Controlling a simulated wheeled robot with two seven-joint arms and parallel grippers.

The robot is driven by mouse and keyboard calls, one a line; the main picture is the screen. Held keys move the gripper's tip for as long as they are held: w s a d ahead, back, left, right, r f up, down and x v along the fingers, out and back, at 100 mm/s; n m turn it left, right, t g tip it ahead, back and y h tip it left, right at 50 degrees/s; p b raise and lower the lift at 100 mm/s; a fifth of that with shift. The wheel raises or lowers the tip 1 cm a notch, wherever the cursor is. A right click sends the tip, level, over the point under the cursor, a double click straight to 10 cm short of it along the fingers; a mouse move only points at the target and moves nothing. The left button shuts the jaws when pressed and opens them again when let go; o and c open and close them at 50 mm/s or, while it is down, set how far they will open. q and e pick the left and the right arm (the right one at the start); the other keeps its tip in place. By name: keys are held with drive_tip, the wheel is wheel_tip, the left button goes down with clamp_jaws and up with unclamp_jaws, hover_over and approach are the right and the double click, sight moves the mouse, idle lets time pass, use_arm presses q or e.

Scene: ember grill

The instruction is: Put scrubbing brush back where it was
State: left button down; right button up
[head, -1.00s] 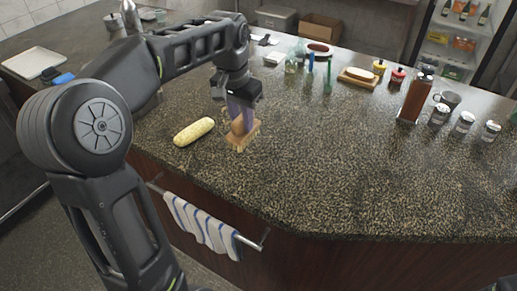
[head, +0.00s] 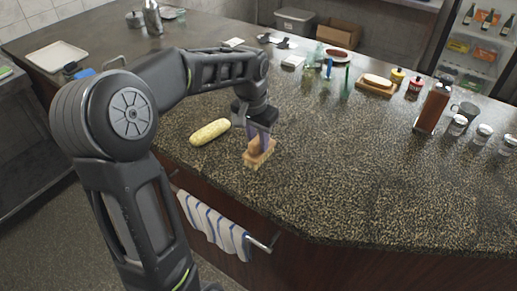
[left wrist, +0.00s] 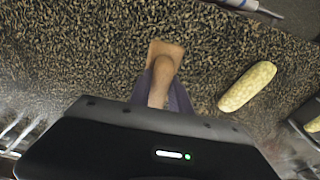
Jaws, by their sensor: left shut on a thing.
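The scrubbing brush (head: 257,156) is a wooden block with a handle on top, at the front left edge of the speckled counter (head: 330,170). My left gripper (head: 258,139) comes down on it from above and is shut on its handle. In the left wrist view the brush (left wrist: 166,50) shows between the purple-grey fingers, its block pointing away from the gripper. I cannot tell whether its underside touches the counter. My right gripper is not in view.
A yellow corn cob (head: 210,132) lies just left of the brush. A striped towel (head: 213,225) hangs on a rail below the counter edge. Bottles, jars and a cutting board (head: 375,88) stand towards the back right. The middle of the counter is clear.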

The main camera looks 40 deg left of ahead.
sight(259, 150)
use_arm(q)
drive_tip(key=shift+f+p, duration=0.35)
drive_tip(key=shift+f, duration=1.5)
drive_tip(key=shift+f, duration=0.15)
drive_tip(key=c, duration=1.2)
unclamp_jaws()
drive_tip(key=r, duration=0.4)
drive_tip(key=s+r+b, duration=0.1)
drive_tip(key=r, duration=0.3)
drive_tip(key=s+r, duration=0.1)
drive_tip(key=r, duration=0.3)
drive_tip(key=shift+r, duration=0.1)
drive_tip(key=shift+w, duration=0.1)
